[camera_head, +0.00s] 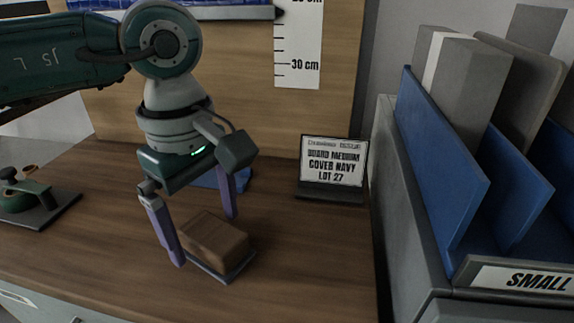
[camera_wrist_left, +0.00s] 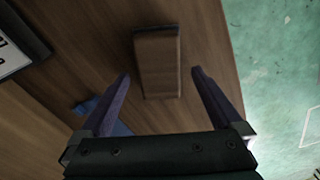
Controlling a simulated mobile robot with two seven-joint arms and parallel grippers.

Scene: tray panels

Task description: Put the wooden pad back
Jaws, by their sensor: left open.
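The wooden pad (camera_head: 214,243) is a brown block lying on a thin dark plate (camera_head: 238,268) on the wooden table. In the left wrist view the wooden pad (camera_wrist_left: 158,66) lies ahead of the fingertips, between their lines. My left gripper (camera_head: 200,238) is open, with purple fingers pointing down, one on the near-left side of the pad and one behind it. Its fingers also show apart in the left wrist view (camera_wrist_left: 160,80), with nothing gripped between them. I cannot tell whether a finger touches the pad. My right gripper is not in view.
A sign (camera_head: 333,163) stands behind the pad. A small blue piece (camera_head: 222,179) lies behind the gripper. A grey rack (camera_head: 402,215) with blue and grey panels stands at the right, labelled SMALL. A dark-based green tool (camera_head: 40,200) sits at the left. Table front right is clear.

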